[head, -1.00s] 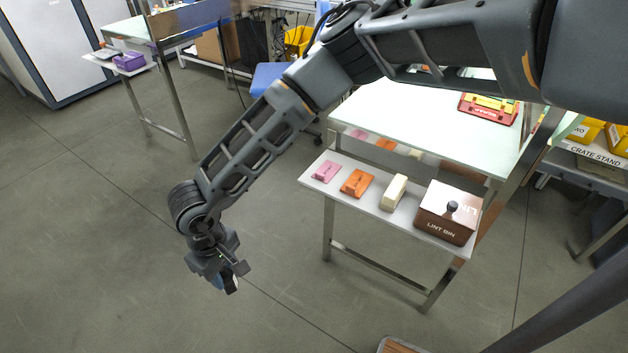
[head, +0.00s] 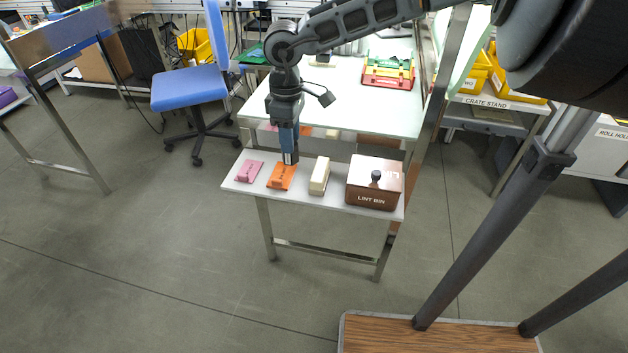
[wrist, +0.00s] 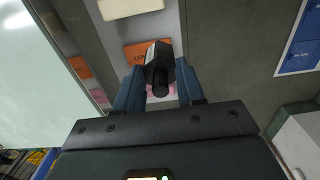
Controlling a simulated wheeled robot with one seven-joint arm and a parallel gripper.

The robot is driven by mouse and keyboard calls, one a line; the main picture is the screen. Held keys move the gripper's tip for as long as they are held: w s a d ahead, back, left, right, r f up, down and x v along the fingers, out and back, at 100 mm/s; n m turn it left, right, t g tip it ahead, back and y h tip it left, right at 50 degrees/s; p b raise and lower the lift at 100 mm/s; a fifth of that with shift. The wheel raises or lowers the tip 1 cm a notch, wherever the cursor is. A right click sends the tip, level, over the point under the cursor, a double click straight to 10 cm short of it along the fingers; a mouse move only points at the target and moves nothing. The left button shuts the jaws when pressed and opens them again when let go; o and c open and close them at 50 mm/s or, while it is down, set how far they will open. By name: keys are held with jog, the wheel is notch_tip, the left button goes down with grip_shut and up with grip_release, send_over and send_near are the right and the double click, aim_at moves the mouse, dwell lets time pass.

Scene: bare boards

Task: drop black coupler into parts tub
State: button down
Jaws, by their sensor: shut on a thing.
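My gripper (head: 289,156) points down over the orange piece (head: 281,177) on a pale side shelf. In the wrist view my gripper (wrist: 158,82) has its blue fingers closed on a black coupler (wrist: 158,66), a dark stubby part with a small light label on its side. Below the coupler in the wrist view lie the lettered orange piece (wrist: 135,52) and a pink piece, partly hidden. I cannot identify a parts tub by label in either view. A purple tub (head: 8,97) is cut off at the left edge of the head view.
A blue chair (head: 190,88) stands left. Yellow bins (head: 478,75) sit on the crate stand. Floor is open at front left.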

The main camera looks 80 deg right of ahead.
jog(key=s, duration=0.2)
send_over(301, 185)
jog(key=shift+s+f+p, duration=0.1)
jog(key=shift+f+p, duration=0.35)
jog(key=shift+f, duration=4.25)
jog(key=shift+f, duration=0.15)
jog(key=c, duration=0.7)
grip_release()
